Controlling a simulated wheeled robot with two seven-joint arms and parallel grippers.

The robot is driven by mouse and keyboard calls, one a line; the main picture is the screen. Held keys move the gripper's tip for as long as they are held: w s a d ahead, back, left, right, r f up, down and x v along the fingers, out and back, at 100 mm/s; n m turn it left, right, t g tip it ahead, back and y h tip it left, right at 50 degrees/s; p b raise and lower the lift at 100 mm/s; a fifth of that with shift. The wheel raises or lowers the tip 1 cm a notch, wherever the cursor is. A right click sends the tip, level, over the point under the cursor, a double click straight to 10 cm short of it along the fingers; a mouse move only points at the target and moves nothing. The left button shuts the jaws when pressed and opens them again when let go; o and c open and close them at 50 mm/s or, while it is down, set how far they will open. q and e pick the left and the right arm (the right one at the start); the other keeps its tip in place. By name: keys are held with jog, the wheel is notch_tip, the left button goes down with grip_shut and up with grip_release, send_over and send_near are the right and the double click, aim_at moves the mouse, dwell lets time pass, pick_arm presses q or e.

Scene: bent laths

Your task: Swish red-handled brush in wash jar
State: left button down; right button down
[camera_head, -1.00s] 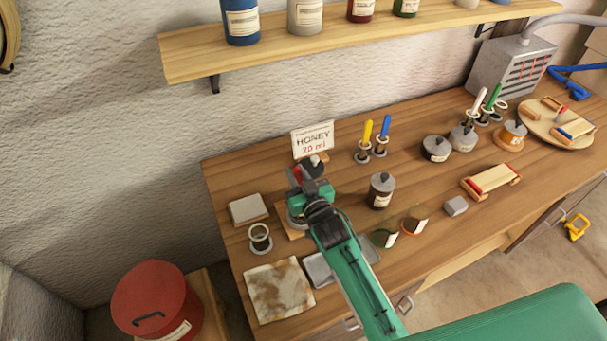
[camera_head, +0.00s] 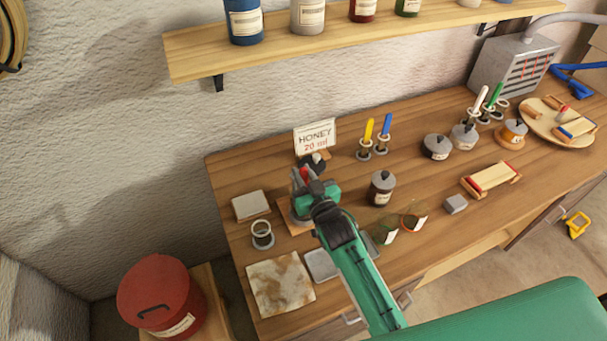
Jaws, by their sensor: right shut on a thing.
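My right gripper (camera_head: 304,186), at the end of the green arm, is over the left part of the bench. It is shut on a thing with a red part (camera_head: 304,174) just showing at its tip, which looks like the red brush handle. The bristle end is hidden by the gripper. Below the gripper, a round grey-rimmed vessel (camera_head: 296,219) stands on a wooden square, mostly covered. I cannot tell whether it is the wash jar or whether the brush is inside it. Two labelled glass jars (camera_head: 387,231) (camera_head: 416,216) stand to the right. My left gripper is out of view.
A dark lidded jar (camera_head: 381,188), a honey sign (camera_head: 315,137) and yellow and blue handled tools (camera_head: 367,136) in holders stand close by. A stained cloth (camera_head: 280,284), a ring holder (camera_head: 262,235) and a grey tray (camera_head: 321,264) lie in front and left.

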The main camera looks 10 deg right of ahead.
jog(key=shift+r+p, duration=3.25)
jog(key=shift+r, duration=0.55)
jog(key=shift+r+p, duration=0.7)
jog(key=shift+r, duration=0.5)
